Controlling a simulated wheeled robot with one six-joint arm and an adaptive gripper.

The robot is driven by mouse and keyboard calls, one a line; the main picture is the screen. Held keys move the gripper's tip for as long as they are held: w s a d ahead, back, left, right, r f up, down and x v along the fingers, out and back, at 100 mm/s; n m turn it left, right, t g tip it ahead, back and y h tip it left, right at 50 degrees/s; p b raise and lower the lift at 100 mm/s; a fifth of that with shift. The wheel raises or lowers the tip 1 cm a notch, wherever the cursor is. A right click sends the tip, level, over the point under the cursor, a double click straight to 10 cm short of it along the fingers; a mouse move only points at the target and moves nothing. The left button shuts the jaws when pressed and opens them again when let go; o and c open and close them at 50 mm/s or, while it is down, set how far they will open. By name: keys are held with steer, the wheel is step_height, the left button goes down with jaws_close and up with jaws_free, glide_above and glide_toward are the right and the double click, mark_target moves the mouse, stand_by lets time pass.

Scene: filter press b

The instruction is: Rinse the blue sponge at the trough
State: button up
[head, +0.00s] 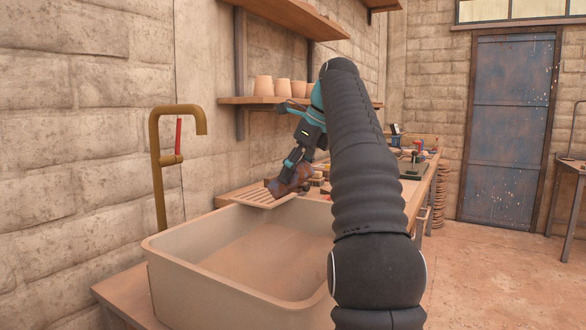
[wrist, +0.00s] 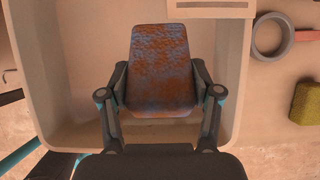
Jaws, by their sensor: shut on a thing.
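My gripper (head: 287,180) is shut on the blue sponge (wrist: 160,70), one finger on each side of it in the wrist view. The sponge is blue with heavy rusty-brown stains over its face. In the head view the sponge (head: 279,188) looks dark and brownish, near the far end of the trough (head: 190,262). In the wrist view the trough (wrist: 62,115) lies behind the sponge. A brass tap (head: 158,170) with a red handle (head: 178,135) stands at the trough's left side, apart from my gripper. No running water shows.
A slatted board (head: 262,200) sits at the trough's far end. In the wrist view, a grey ring (wrist: 258,38) and a yellow-green block (wrist: 306,101) lie right of the trough. Clay pots (head: 263,86) stand on a wall shelf. A cluttered bench extends behind.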

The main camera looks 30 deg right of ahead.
step_height(320, 180, down, 16)
steer(key=shift+f, duration=0.25)
steer(key=shift+s+f+b, duration=0.1)
steer(key=shift+f+b, duration=0.75)
steer(key=shift+f, duration=0.7)
stand_by(1.8)
steer(key=shift+r+p, duration=0.9)
steer(key=shift+r, duration=8.8)
